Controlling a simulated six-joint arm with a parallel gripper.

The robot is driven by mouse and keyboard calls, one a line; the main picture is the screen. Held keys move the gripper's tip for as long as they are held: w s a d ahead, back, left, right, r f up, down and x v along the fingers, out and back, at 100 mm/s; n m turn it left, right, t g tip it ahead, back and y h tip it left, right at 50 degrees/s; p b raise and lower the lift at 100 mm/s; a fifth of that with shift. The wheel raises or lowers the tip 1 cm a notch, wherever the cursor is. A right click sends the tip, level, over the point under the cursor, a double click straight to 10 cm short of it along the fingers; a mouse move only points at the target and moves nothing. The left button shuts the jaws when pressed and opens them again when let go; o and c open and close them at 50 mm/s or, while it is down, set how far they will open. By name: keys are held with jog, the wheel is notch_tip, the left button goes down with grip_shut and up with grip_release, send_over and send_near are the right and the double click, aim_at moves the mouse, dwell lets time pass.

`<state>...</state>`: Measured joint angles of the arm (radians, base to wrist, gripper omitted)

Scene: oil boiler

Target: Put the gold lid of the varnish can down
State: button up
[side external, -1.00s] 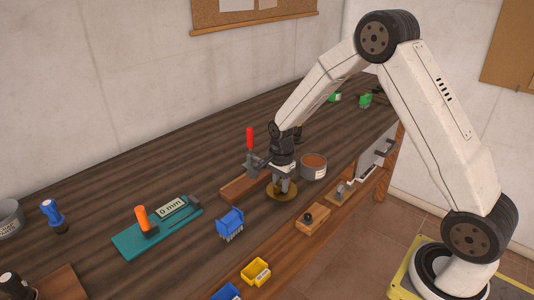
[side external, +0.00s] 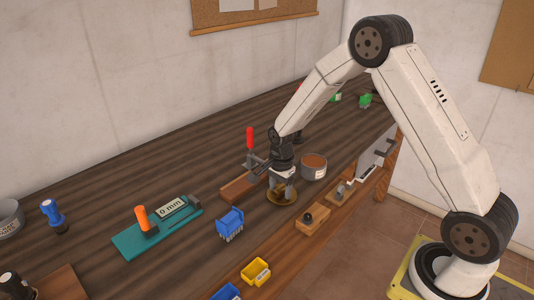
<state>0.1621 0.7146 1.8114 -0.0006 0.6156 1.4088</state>
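The gold lid (side external: 273,201) is a flat round disc, level, directly below my gripper (side external: 283,193) at the middle of the workbench. My gripper points straight down with its fingertips at the lid's centre. The view is too small to tell whether the fingers are shut on the lid or apart. The lid appears to be at or very near the wooden bench top. A grey round can (side external: 314,170) with a brown top surface and a pale label stands just right of and behind the lid; it appears to be the varnish can.
A red-handled clamp (side external: 250,140) and a wooden block (side external: 238,188) are close on the left. A wooden block with a black knob (side external: 311,219) lies front right.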

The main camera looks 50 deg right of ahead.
aim_at(281, 189)
jog(key=shift+r, duration=0.15)
notch_tip(281, 189, up, 12)
dwell(0.7)
dwell(0.5)
jog(key=s+a+f+n+t, duration=0.1)
jog(key=s+a+n, duration=0.2)
jog(key=s+n, duration=0.5)
jog(key=s+a+f+n+t, duration=0.1)
jog(key=s+a+n, duration=0.3)
jog(key=s+n, duration=0.4)
jog(key=shift+s+a+f+n+t, duration=0.25)
jog(key=shift+f+n, duration=0.25)
jog(key=shift+n, duration=0.5)
